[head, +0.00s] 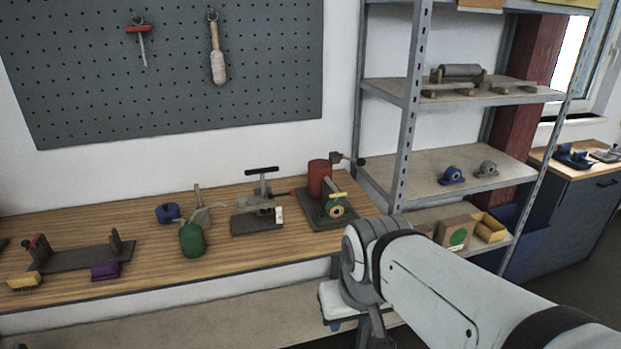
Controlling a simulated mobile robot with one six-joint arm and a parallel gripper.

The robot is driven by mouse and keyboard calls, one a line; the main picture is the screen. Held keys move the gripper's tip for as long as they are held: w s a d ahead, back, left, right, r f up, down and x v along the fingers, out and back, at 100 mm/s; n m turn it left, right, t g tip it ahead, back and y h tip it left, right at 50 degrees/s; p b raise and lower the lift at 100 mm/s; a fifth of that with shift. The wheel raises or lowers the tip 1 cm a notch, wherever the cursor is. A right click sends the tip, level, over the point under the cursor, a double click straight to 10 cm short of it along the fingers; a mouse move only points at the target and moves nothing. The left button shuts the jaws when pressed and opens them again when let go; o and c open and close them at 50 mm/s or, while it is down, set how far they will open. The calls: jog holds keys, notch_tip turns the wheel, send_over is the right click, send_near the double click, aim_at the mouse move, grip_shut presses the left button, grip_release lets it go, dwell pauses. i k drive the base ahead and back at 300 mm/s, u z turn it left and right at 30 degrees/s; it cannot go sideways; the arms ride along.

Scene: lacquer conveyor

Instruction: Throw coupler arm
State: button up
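A machine with a red upright cylinder (319,178) stands on a dark base plate (326,222) at the right end of the wooden bench. A grey shaft runs from it to a green and yellow round part (335,211) with a yellow bar above it. I cannot tell for sure which part is the coupler arm. My gripper is at the bottom, below my wrist and in front of the bench edge, apart from the machine. Its fingers cannot be made out.
Left of the machine on the bench (150,222) stand a clamp press (258,208), a green can (192,240), a blue can (167,213) and a dark fixture (82,258). A metal shelf (404,130) rises close on the right. A pegboard (175,85) hangs behind.

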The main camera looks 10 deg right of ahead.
aim_at(336, 193)
jog(key=i, duration=0.85)
jog(key=u, duration=0.05)
